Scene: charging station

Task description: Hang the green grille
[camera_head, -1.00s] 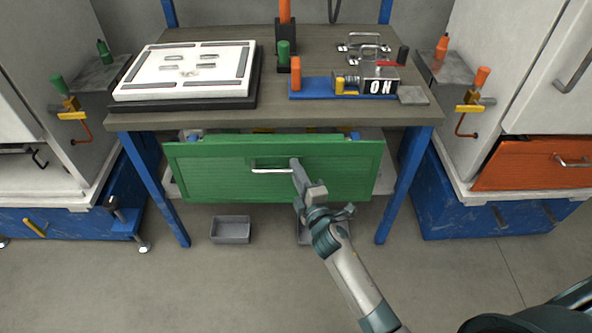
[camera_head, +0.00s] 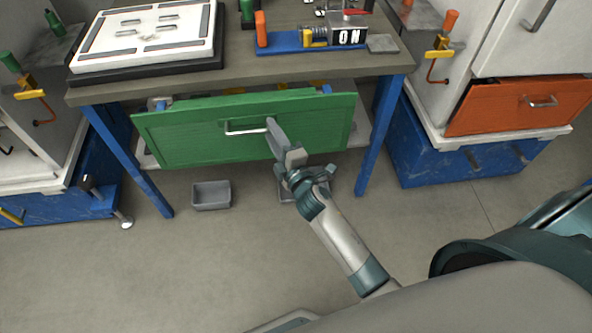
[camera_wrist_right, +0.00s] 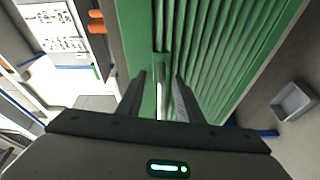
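The green grille (camera_head: 200,132) is a ribbed panel with a silver bar handle (camera_head: 245,129). It stands in front of the space under the workbench top, its upper edge just below the top. My right gripper (camera_head: 275,128) is at the right end of the handle. In the right wrist view my right gripper (camera_wrist_right: 160,85) has its fingers apart, one on each side of the handle (camera_wrist_right: 160,98), with gaps visible. The grille (camera_wrist_right: 220,45) fills the upper middle there. My left gripper is not in view.
The workbench (camera_head: 235,78) bears a white panel (camera_head: 150,38) and a blue fixture (camera_head: 290,45). A grey bin (camera_head: 211,195) is on the floor; another is partly hidden by my arm. An orange grille (camera_head: 515,105) is on the right cabinet. Floor in front is clear.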

